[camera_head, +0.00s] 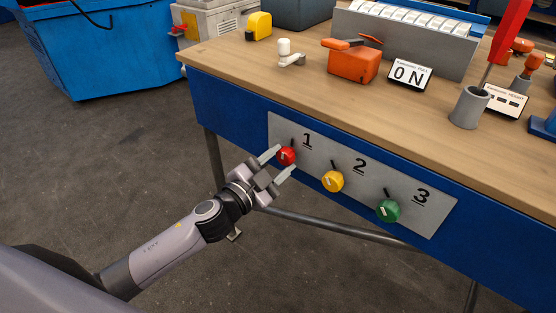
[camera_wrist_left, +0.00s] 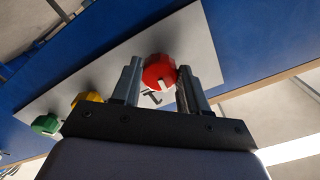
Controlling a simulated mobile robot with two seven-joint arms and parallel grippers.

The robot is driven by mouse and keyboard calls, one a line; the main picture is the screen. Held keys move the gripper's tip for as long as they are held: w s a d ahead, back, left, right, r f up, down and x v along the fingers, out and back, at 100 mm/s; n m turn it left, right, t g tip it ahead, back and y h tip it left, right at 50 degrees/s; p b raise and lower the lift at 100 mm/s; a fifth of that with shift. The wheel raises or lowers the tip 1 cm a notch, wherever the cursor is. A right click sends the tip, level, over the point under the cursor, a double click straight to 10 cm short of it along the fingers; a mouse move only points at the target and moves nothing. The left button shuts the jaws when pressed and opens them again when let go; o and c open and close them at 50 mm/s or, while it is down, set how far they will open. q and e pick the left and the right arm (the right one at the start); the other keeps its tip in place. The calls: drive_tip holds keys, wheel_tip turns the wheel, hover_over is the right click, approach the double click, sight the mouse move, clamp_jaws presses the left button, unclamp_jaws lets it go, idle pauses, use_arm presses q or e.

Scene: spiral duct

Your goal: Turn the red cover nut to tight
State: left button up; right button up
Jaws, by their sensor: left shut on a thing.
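The red cover nut (camera_head: 288,154) sits under the number 1 on a grey plate (camera_head: 385,178) on the front of the blue workbench. It is round with a white mark on its face. It also shows in the left wrist view (camera_wrist_left: 160,70), its white mark pointing roughly toward the gripper's base. My left gripper (camera_head: 284,160) has one finger on each side of the red nut and is shut on it. The exact contact is hard to see. My right gripper is not in view.
A yellow knob (camera_head: 333,181) under 2 and a green knob (camera_head: 388,211) under 3 sit to the right on the plate. The wooden benchtop (camera_head: 270,70) carries an orange device (camera_head: 354,64), an ON sign (camera_head: 409,73) and a grey cup (camera_head: 469,107). A blue bin (camera_head: 105,45) stands behind left.

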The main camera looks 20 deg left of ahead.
use_arm(q)
drive_tip(key=m, duration=0.3)
drive_tip(key=shift+r+m+p, duration=0.1)
drive_tip(key=shift+m+p, duration=0.2)
drive_tip(key=shift+m, duration=0.1)
drive_tip(key=m, duration=0.4)
drive_tip(key=shift+m+p, duration=0.3)
drive_tip(key=shift+p, duration=0.05)
drive_tip(key=m, duration=0.3)
drive_tip(key=shift+r, duration=0.1)
drive_tip(key=shift+m+p, duration=0.35)
drive_tip(key=shift+m, duration=1.65)
drive_tip(key=o, duration=1.1)
drive_tip(key=shift+c, duration=0.2)
drive_tip(key=v, duration=0.7)
drive_tip(key=shift+b, duration=0.35)
